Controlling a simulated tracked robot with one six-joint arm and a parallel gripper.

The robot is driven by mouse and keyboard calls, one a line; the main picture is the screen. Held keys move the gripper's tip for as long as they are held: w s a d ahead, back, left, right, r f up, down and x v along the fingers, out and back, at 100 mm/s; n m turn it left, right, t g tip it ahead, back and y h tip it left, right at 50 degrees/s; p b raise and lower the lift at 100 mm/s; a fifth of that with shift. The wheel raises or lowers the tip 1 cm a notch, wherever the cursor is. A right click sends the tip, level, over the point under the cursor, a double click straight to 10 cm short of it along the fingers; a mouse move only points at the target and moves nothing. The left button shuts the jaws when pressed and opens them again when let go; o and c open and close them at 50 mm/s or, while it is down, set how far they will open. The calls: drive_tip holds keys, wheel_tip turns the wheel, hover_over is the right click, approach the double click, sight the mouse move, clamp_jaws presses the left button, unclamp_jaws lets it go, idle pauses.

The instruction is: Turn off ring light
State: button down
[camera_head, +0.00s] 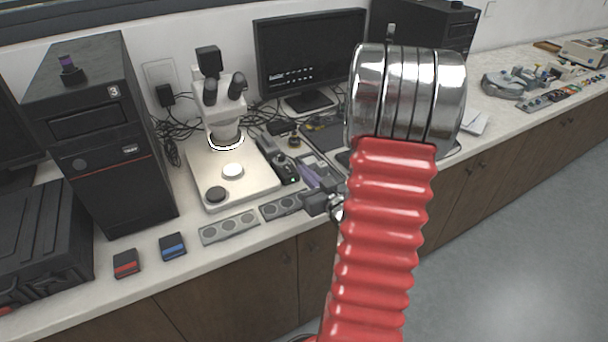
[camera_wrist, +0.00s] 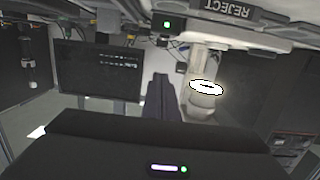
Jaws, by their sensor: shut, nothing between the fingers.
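The ring light (camera_head: 225,143) glows white around the lower tube of the white microscope (camera_head: 222,105). It also shows lit in the wrist view (camera_wrist: 206,88), right of my fingers. A small dark box (camera_head: 284,166) with a green light stands just right of the microscope base; a green light on a dark box (camera_wrist: 166,22) shows at the top of the wrist view. My gripper (camera_head: 317,203) is at the counter's front edge, right of the microscope and partly hidden by my red arm. In the wrist view my gripper (camera_wrist: 161,78) has its fingers together, empty.
A monitor (camera_head: 308,60) stands behind, with cables on the counter. A computer tower (camera_head: 100,130) is at the left. Grey trays (camera_head: 229,227) with round wells line the front edge near my gripper. Red (camera_head: 126,263) and blue (camera_head: 172,246) labelled boxes lie further left.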

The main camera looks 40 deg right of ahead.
hover_over(292, 175)
drive_tip(key=s, duration=0.1)
drive_tip(key=f, duration=0.1)
drive_tip(key=shift+w+f, duration=0.2)
drive_tip(key=shift+f, duration=0.4)
drive_tip(key=shift+w+f, duration=0.15)
drive_tip(key=shift+f, duration=0.4)
drive_tip(key=shift+w+f, duration=0.1)
drive_tip(key=shift+f, duration=0.8)
drive_tip(key=shift+a, duration=0.1)
drive_tip(key=shift+w+a, duration=0.15)
drive_tip(key=shift+w, duration=0.05)
drive_tip(key=shift+s+d, duration=0.15)
drive_tip(key=shift+d, duration=0.1)
